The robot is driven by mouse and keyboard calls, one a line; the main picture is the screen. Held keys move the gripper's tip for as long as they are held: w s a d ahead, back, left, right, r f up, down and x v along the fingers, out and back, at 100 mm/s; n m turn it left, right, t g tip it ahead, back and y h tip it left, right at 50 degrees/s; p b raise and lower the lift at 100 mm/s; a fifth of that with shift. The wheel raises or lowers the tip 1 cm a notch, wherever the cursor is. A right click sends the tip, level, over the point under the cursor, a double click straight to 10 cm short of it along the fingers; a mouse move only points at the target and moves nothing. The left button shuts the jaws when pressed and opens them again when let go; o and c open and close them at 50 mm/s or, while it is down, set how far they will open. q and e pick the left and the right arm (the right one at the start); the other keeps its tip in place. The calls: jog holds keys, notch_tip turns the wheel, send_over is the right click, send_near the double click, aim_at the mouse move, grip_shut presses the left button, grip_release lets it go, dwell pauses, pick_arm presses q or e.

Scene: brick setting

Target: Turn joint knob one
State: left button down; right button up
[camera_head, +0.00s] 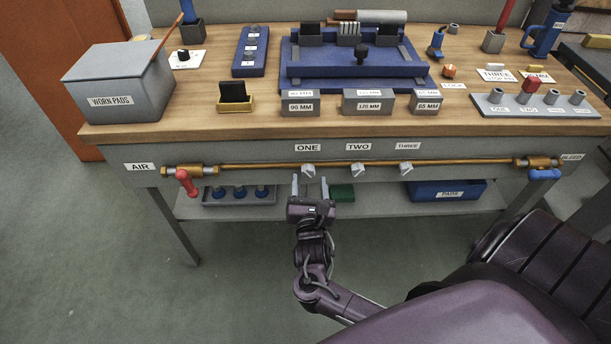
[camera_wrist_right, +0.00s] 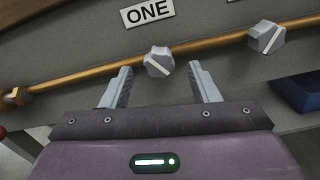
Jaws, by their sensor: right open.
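Joint knob one (camera_head: 308,169) is a small grey knob on the brass pipe, under the label ONE (camera_head: 307,147) on the bench front. In the right wrist view the knob (camera_wrist_right: 158,62) has a white line across its face and sits just beyond the gap between my fingers. My right gripper (camera_head: 310,185) is open and empty, just below the knob in the head view. Its fingers (camera_wrist_right: 161,88) stand either side of the knob's line, apart from it as far as I can tell. My left gripper is not in view.
Knobs two (camera_head: 358,170) and three (camera_head: 405,169) sit to the right on the brass pipe (camera_head: 260,165). A red AIR handle (camera_head: 186,182) is at the left end, a blue BLEED handle (camera_head: 544,174) at the right. A lower shelf holds a blue bin (camera_head: 420,191).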

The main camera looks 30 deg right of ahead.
aim_at(308, 174)
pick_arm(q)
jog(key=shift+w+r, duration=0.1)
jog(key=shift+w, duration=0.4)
pick_arm(e)
jog(key=shift+x, duration=2.05)
jog(key=shift+a, duration=0.1)
jog(key=c, duration=1)
jog(key=shift+o, duration=0.2)
jog(key=shift+m, duration=0.3)
jog(key=m+p, duration=0.3)
jog(key=m, duration=0.1)
jog(key=shift+r, duration=0.1)
jog(key=m+p, duration=0.1)
jog(key=m, duration=0.2)
jog(key=shift+m+p, duration=0.3)
jog(key=shift+p, duration=0.1)
pick_arm(q)
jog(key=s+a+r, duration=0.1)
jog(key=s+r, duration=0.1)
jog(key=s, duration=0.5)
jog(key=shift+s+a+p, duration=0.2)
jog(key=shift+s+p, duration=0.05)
jog(key=shift+p, duration=0.15)
pick_arm(e)
jog(key=shift+m, duration=2)
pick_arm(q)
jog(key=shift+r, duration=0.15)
